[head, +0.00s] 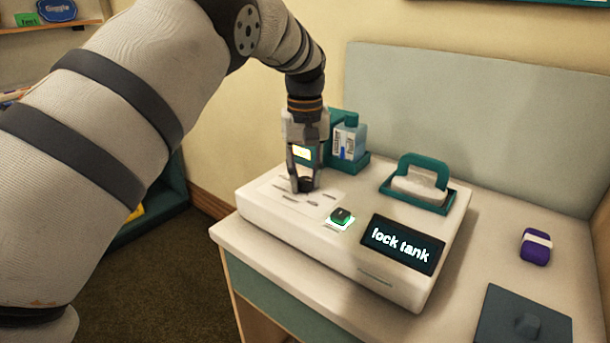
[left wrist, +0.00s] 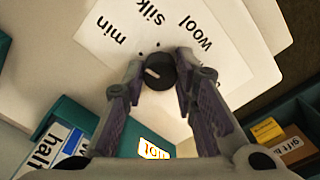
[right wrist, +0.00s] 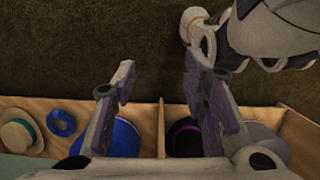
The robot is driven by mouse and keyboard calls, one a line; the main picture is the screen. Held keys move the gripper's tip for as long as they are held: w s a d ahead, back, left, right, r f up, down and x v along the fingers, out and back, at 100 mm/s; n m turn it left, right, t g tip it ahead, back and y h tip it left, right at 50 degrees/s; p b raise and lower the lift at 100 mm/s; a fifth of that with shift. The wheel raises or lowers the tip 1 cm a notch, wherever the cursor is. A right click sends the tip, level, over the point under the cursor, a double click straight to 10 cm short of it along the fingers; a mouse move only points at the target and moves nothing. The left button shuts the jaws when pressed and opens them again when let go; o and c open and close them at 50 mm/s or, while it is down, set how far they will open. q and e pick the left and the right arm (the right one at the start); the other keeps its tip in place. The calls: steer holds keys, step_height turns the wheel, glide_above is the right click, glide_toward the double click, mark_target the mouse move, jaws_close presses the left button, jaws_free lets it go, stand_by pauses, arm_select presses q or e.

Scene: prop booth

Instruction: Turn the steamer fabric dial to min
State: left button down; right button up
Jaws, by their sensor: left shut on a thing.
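The steamer (head: 385,284) is a white unit on a table, with a screen (head: 402,244) reading "lock tank". Its fabric dial (left wrist: 161,72) is a small black knob with a white mark on a panel labelled "min", "silk" and "wool". The mark lies toward the left of the knob; I cannot tell exactly which setting it meets. My left gripper (left wrist: 158,80) is shut on the dial, one finger on each side; in the head view the gripper (head: 303,182) points down and partly hides it. My right gripper (right wrist: 158,68) is open and empty, away from the steamer.
A lit green button (head: 341,215) lies beside the dial panel. A bottle (head: 349,138) stands behind, and a white steam head (head: 420,186) sits in a teal cradle. A purple-and-white object (head: 536,247) lies at right. Hats in wooden compartments (right wrist: 160,120) show below my right gripper.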

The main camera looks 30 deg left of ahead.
mark_target(305, 179)
arm_select(q)
steer(key=c, duration=1.3)
jaws_free()
step_height(305, 179, up, 12)
